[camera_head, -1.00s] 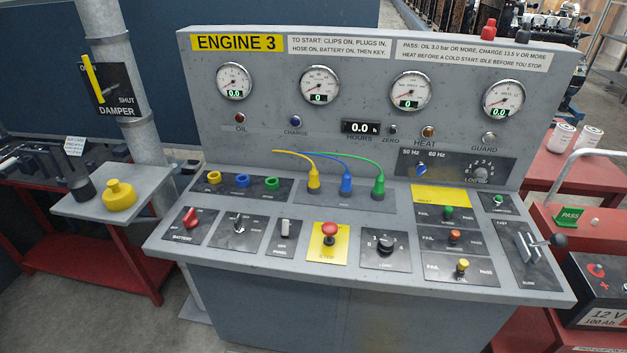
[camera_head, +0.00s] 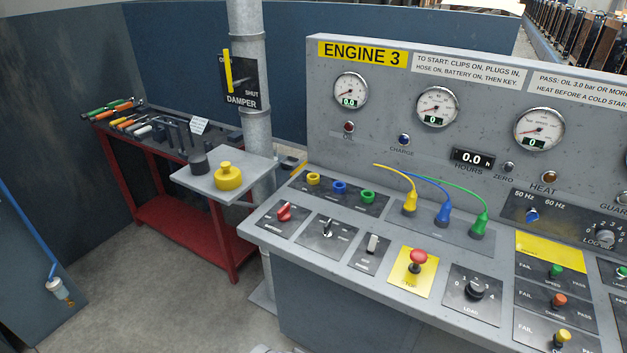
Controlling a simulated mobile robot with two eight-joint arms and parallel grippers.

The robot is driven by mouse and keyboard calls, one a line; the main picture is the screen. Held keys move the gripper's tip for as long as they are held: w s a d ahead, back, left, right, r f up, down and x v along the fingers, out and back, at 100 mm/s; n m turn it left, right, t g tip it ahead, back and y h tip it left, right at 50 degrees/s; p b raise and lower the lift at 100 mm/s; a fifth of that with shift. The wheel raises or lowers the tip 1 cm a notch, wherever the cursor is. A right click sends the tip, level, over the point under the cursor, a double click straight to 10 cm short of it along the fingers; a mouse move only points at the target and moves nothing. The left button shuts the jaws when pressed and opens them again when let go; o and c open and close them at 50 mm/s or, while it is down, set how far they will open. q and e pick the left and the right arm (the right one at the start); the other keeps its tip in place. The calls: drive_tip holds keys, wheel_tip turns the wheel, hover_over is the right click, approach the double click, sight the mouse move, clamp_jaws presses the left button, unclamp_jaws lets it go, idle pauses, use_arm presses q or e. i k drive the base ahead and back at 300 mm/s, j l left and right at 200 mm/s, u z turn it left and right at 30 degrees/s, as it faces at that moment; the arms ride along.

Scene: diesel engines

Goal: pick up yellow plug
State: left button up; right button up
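The yellow plug (camera_head: 409,203) stands upright on the sloped panel of the grey engine console, with a yellow cable rising from its top and bending to the left. The blue plug (camera_head: 443,214) and the green plug (camera_head: 479,225) stand beside it on its right, each with its own cable. Three ring sockets, yellow (camera_head: 313,179), blue (camera_head: 339,187) and green (camera_head: 367,196), sit in a row on a dark plate left of the plugs. Neither of my grippers is clearly seen in this view.
A red stop button (camera_head: 419,257) and a red battery switch (camera_head: 284,212) stick up in front of the plugs. A grey shelf (camera_head: 192,181) with a yellow knobbed object (camera_head: 228,177) stands left of the console, by a vertical pipe (camera_head: 251,60). A red tool bench (camera_head: 182,222) is behind.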

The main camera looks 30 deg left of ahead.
sight(410, 205)
drive_tip(key=i+z, duration=0.45)
drive_tip(key=i, duration=0.45)
